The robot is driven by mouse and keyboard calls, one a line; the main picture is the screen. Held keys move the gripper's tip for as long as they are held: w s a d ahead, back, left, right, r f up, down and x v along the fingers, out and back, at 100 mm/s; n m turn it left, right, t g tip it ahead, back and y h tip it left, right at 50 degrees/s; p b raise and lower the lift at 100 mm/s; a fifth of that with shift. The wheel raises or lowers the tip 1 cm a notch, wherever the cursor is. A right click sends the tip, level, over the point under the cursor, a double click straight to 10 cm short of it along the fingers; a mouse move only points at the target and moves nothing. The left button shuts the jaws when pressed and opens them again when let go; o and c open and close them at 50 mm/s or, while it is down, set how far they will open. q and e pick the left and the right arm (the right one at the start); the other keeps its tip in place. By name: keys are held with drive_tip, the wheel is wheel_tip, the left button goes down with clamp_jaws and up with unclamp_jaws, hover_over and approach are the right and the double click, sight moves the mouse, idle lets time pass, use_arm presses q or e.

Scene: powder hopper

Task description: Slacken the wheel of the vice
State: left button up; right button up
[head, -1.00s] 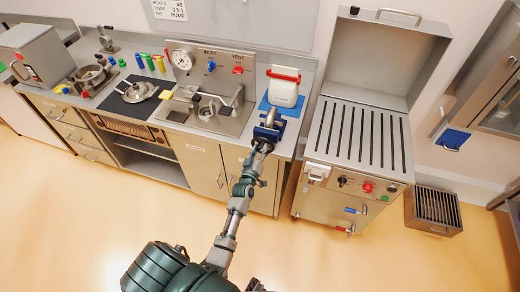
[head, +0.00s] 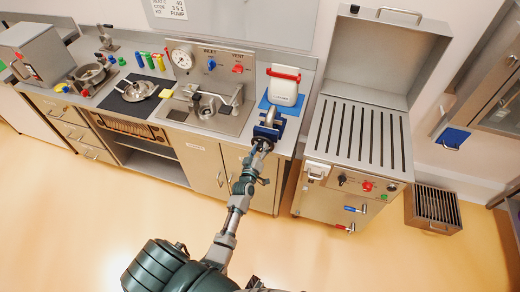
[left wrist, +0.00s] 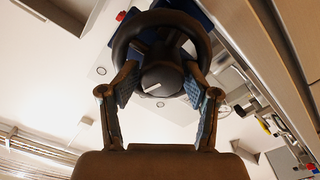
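The blue vice (head: 270,131) sits at the right front edge of the counter, below the white container with the red handle. Its dark round wheel (left wrist: 119,45) faces my left wrist camera, with a thick rim and a central hub carrying a pale mark. My left gripper (left wrist: 160,80) reaches the wheel from the front; its two blue-padded fingers lie on either side of the hub, inside the rim, and appear to press on it. In the head view my left gripper (head: 263,146) covers most of the wheel. My right gripper is not in view.
The white container (head: 284,88) stands on a blue mat just behind the vice. A sink (head: 222,118) with a tap is to its left. A slotted steel cabinet (head: 358,140) with an open lid stands close on the right. The floor in front is clear.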

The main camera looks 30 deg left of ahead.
use_arm(q)
drive_tip(key=shift+f, duration=0.1)
idle(0.3)
drive_tip(key=shift+s, duration=0.25)
drive_tip(key=v, duration=1.1)
drive_tip(key=shift+s+d, duration=0.2)
drive_tip(key=shift+s, duration=0.05)
drive_tip(key=shift+f, duration=0.1)
